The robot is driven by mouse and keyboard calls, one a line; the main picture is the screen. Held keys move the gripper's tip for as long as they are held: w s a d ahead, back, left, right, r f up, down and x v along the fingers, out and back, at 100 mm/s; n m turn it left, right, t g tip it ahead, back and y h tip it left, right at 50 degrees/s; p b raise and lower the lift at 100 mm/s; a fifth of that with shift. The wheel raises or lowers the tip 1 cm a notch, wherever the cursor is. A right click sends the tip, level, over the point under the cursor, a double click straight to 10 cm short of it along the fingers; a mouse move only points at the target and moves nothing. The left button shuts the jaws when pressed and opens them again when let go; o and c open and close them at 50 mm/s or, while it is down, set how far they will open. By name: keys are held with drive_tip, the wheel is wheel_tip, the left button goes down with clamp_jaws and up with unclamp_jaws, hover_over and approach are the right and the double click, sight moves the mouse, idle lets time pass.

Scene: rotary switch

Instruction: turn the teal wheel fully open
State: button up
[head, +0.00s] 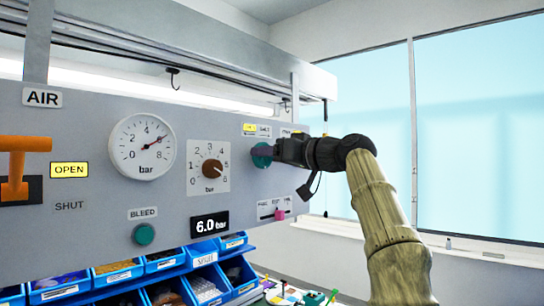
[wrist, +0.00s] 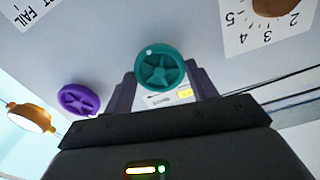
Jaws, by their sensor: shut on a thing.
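The teal wheel (head: 260,161) is on the right part of the grey panel, partly hidden by my gripper (head: 273,152). In the wrist view the teal wheel (wrist: 161,68) shows its spokes and a small pale dot at its upper left rim. My gripper's two fingers (wrist: 162,75) lie on either side of the wheel, and it is shut on the wheel. A small label plate (head: 249,127) above the wheel has a lit yellow field; its words are too small to read.
A purple wheel (wrist: 78,99) and an orange lamp (wrist: 30,117) lie to the left in the wrist view. Blue bins (head: 115,276) stand below.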

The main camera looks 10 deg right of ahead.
drive_tip(key=shift+f, duration=0.15)
drive_tip(key=o, duration=1)
drive_tip(key=b+v, duration=0.5)
drive_tip(key=v, duration=1.2)
drive_tip(key=shift+d, duration=0.2)
drive_tip(key=shift+s, duration=0.1)
